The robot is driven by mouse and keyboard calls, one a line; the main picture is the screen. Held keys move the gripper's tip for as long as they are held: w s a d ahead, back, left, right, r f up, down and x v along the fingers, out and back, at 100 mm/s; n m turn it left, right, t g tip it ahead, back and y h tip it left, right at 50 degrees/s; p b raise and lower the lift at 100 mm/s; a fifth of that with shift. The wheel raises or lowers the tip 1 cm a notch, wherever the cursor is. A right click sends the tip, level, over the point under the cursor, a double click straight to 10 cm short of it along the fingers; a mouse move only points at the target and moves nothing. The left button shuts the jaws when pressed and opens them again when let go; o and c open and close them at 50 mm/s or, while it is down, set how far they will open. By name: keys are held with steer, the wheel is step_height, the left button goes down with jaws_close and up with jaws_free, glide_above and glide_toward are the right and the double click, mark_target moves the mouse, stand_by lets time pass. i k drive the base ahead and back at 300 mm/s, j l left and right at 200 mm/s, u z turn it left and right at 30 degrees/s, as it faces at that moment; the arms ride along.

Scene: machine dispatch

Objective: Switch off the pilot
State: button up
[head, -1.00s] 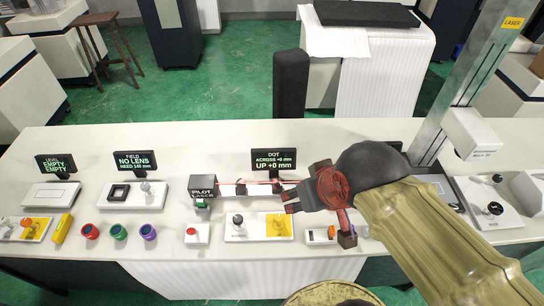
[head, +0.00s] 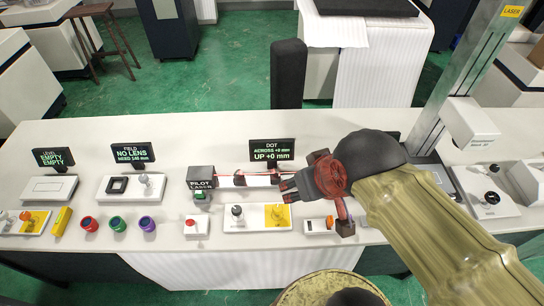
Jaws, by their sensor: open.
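The pilot laser is a dark box labelled PILOT LASER (head: 201,177) on the bench, left of centre. A thin red beam runs from it to the right, past small dark mounts. A small switch with a green part (head: 201,196) sits at the front of the box. My gripper (head: 288,190) is right of the laser, above the bench, with its dark fingers pointing left. It appears empty and open. My wrist and arm hide the bench to the right.
A white box with a red button (head: 195,225) stands in front of the laser. A white and yellow tray (head: 257,225) with a dark knob lies beside it. Red, green and purple rings (head: 119,224) sit at left.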

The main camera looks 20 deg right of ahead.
mark_target(189, 222)
steer(key=u, duration=1.1)
steer(key=j+z, duration=0.25)
steer(key=j, duration=0.15)
steer(key=j+z, duration=0.25)
steer(key=j, duration=0.15)
